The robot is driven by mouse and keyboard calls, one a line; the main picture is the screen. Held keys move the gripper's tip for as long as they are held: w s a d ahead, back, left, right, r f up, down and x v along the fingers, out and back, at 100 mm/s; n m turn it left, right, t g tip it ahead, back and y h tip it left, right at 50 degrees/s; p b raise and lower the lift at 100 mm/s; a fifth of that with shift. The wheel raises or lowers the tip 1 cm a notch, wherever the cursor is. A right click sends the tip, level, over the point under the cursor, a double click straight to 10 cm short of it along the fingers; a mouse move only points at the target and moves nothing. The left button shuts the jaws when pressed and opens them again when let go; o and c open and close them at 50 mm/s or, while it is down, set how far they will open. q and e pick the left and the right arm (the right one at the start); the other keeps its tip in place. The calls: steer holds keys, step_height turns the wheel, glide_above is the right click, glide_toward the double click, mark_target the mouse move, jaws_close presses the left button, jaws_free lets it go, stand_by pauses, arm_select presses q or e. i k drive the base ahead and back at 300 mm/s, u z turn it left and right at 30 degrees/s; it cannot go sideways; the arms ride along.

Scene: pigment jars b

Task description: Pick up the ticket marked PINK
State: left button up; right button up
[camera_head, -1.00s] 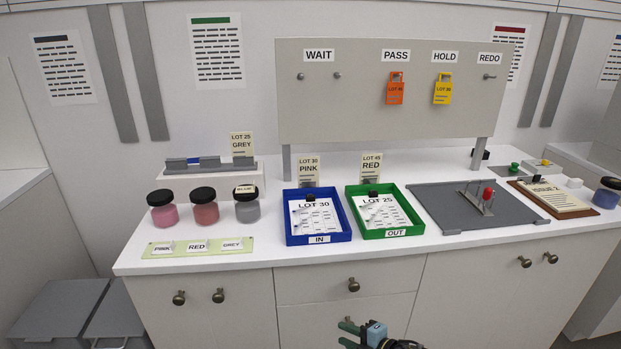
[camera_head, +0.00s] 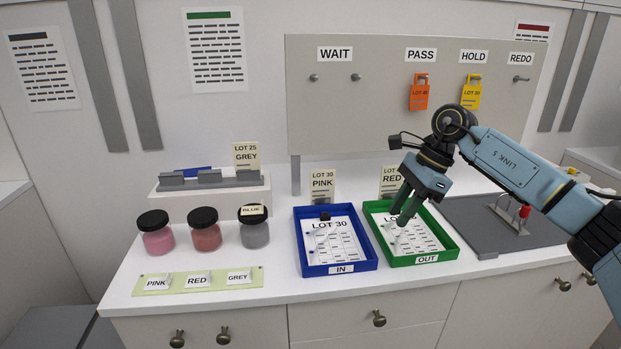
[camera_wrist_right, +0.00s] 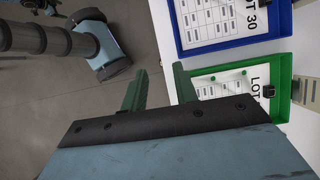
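The cream ticket marked LOT 30 PINK (camera_head: 322,186) stands upright just behind the blue IN tray (camera_head: 340,269). My right gripper (camera_head: 402,208) is in front of and to the right of it, over the green OUT tray (camera_head: 439,257), apart from the ticket. Its two green fingers point down and partly cover the LOT 45 RED ticket (camera_head: 389,180). In the right wrist view the fingers (camera_wrist_right: 158,90) are spread with nothing between them. That view also shows the green tray (camera_wrist_right: 284,68) and the blue tray (camera_wrist_right: 284,20). My left gripper is not in view.
A board (camera_head: 380,120) with hooks holds an orange tag (camera_head: 420,93) and a yellow tag (camera_head: 472,93). Jars with pink (camera_head: 158,243), red (camera_head: 207,238) and grey (camera_head: 254,235) contents stand left of the trays. A LOT 25 GREY ticket (camera_head: 246,155) stands behind them.

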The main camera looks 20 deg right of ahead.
mark_target(322, 181)
steer(key=i, duration=1.05)
